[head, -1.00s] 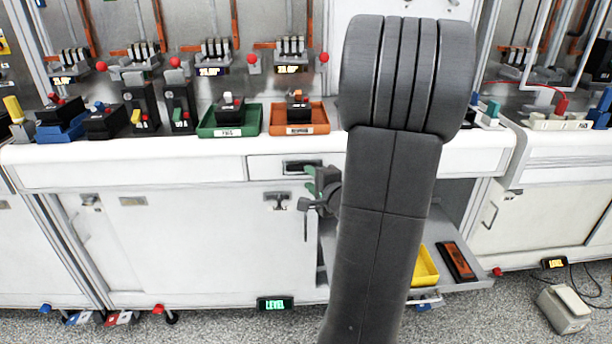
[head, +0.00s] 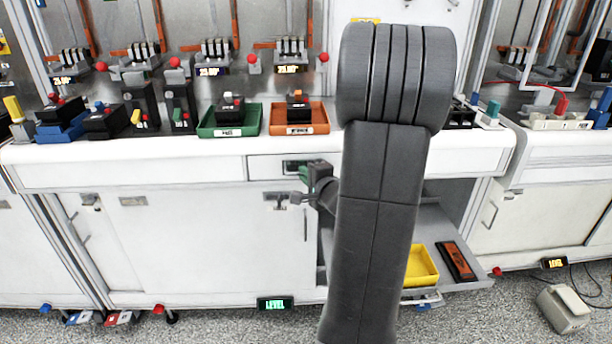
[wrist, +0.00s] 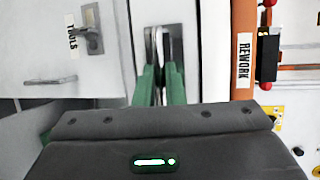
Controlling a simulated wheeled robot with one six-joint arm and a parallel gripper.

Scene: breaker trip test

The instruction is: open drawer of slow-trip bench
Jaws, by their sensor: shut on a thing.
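The bench's white drawer (head: 265,172) sits under the worktop, left of my arm in the head view. Its front looks flush with the bench, with no clear gap. Its dark recessed handle (head: 292,166) also shows upright in the wrist view (wrist: 160,40). My gripper (head: 305,174) is at the handle. In the wrist view its green fingers (wrist: 160,82) stand on either side of the handle bar and are shut on it. My arm hides the drawer's right end.
An orange tray (head: 324,130) labelled REWORK and a green tray (head: 208,131) stand on the worktop above. A cabinet door (head: 215,240) with a latch is below. A pulled-out lower shelf (head: 436,225) bears a yellow bin (head: 432,262) at right.

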